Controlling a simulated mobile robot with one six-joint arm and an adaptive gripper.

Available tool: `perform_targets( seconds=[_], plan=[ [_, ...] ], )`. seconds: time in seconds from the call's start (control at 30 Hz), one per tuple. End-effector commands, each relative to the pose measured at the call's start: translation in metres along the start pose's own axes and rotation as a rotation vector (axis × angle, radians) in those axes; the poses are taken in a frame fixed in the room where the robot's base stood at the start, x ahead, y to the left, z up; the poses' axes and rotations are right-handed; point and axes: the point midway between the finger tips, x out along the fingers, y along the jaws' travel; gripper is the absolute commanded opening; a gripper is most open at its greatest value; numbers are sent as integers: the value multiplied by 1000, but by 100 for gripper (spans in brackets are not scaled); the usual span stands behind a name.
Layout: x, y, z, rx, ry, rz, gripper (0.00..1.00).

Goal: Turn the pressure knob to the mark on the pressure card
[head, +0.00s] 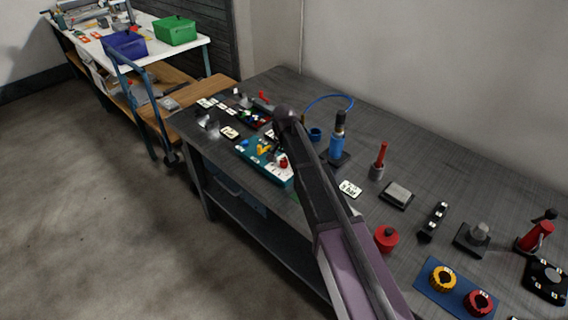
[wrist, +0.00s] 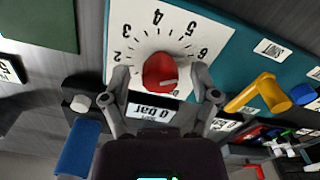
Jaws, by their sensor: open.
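The red pressure knob (wrist: 159,70) sits on a white dial plate (wrist: 135,25) with numbers around it, 2 to 6 readable, in the wrist view. A short pale line lies on the knob's lower right part; its exact reading is unclear. My gripper (wrist: 162,78) is open, one finger on each side of the knob, with gaps showing. In the head view the red knob (head: 283,162) is on the teal board (head: 279,174), beside my arm. I cannot tell which card is the pressure card.
A yellow lever (wrist: 262,92) is right of my gripper; a blue-handled part (wrist: 78,148) is at lower left. In the head view, a blue bottle-like tool (head: 336,146), a card (head: 350,188) and a red round part (head: 386,238) stand right of my arm.

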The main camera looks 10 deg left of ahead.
Motion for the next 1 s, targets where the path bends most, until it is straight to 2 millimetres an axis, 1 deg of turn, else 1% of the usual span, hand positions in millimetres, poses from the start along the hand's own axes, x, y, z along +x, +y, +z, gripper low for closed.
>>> perform_targets(
  seconds=[0.23,0.27,0.3,0.37,0.4,0.47,0.5,0.53,0.83,1.0],
  plan=[
    [0,0,0,0,0,0,78],
    [0,0,0,0,0,0,75],
    [0,0,0,0,0,0,63],
    [0,0,0,0,0,0,45],
    [0,0,0,0,0,0,33],
    [0,0,0,0,0,0,15],
    [0,0,0,0,0,0,3],
    [0,0,0,0,0,0,0],
    [0,0,0,-15,0,0,0],
    [0,0,0,-66,-1,1,0]
  ],
)
